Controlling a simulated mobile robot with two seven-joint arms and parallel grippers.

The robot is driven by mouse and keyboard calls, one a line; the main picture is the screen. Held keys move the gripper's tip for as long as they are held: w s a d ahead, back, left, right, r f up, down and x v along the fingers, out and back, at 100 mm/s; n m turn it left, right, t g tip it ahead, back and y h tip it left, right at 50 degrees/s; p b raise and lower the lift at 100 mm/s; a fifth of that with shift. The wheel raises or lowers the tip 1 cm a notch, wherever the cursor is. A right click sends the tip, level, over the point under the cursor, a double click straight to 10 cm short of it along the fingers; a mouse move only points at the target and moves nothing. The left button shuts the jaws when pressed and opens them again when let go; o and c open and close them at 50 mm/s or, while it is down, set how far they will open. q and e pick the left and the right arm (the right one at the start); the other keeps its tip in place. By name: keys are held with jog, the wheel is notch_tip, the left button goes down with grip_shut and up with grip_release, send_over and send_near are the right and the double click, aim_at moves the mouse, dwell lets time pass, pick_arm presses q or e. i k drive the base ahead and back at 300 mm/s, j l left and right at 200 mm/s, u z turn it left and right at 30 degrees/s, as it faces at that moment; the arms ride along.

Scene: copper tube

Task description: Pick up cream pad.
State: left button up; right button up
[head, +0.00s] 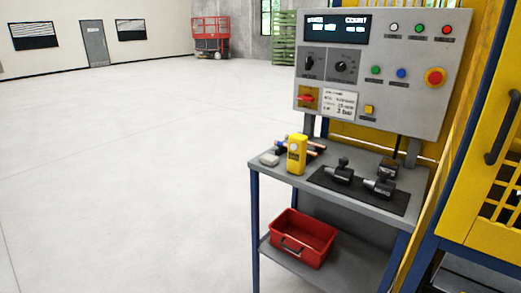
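A small pale rounded pad (269,159), grey-white to cream, lies flat near the left edge of the grey bench top (275,179). It is the only thing that looks like the cream pad. A yellow box-shaped device (297,154) stands upright just to its right. Behind that device lie dark and copper-coloured pieces, partly hidden by it. Neither of my grippers is in view.
A dark mat (396,203) with several black and grey fittings (380,187) covers the bench's right side. A control panel (384,70) rises behind. A red bin (318,235) sits on the lower shelf. A yellow cage (490,165) stands right. Floor at left is clear.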

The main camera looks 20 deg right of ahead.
aim_at(270, 161)
jog(key=i+u, duration=0.3)
jog(key=i, duration=0.3)
jog(key=i+l+u, duration=0.1)
jog(key=i+u, duration=0.25)
jog(key=i, duration=0.25)
jog(key=i+j+z, duration=0.15)
jog(key=i, duration=0.45)
jog(key=i+j+z, duration=0.1)
jog(key=i, duration=0.5)
jog(key=i+z, duration=0.15)
jog(key=z, duration=0.3)
jog(key=i+z, duration=0.15)
jog(key=z, duration=0.3)
jog(key=i+j+z, duration=0.15)
jog(key=z, duration=0.3)
